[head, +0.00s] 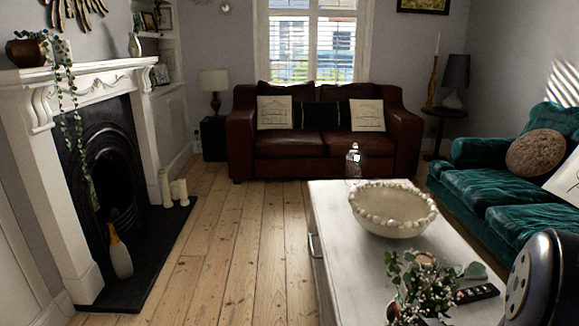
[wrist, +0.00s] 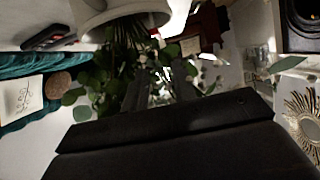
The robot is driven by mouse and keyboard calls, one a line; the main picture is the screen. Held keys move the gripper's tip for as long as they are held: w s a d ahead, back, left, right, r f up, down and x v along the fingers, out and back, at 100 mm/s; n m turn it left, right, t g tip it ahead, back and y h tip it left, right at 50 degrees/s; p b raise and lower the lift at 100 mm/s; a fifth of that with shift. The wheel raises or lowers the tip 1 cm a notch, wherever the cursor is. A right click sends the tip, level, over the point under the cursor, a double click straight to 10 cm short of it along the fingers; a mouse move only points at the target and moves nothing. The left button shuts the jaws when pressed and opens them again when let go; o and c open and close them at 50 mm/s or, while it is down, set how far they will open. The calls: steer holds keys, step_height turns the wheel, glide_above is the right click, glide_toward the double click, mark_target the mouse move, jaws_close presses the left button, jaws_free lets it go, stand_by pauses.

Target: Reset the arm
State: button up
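My gripper (wrist: 160,88) shows in the wrist view as two dark fingers standing apart, with light and leaves between them and nothing clearly held. Green leaves of a plant (wrist: 100,78) fill the area around and beyond the fingers; whether they touch I cannot tell. In the head view the plant (head: 425,285) stands at the near end of the white coffee table (head: 335,215). My gripper is not visible in the head view; only a dark rounded part of my arm shows at the lower right edge.
A beaded bowl (head: 393,222), a remote (head: 476,293) and a glass bottle (head: 353,160) are on the table. A green sofa (head: 480,185) is to the right, a red sofa (head: 290,155) behind, a fireplace (head: 115,165) left. Floorboards (head: 225,245) between fireplace and table are clear.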

mark_target(402, 308)
steer(key=b+x, duration=0.2)
steer(key=x, duration=0.7)
steer(key=shift+w+f, duration=0.1)
steer(key=shift+w, duration=0.15)
step_height(402, 308, up, 11)
steer(key=p, duration=0.5)
steer(key=shift+s+f, duration=0.1)
steer(key=shift+f, duration=0.1)
steer(key=a+r+p, duration=1)
steer(key=r+p, duration=0.2)
steer(key=p, duration=0.9)
steer(key=shift+s+r+p, duration=0.35)
steer(key=shift+s+r, duration=0.05)
steer(key=shift+s, duration=0.1)
steer(key=shift+a, duration=0.2)
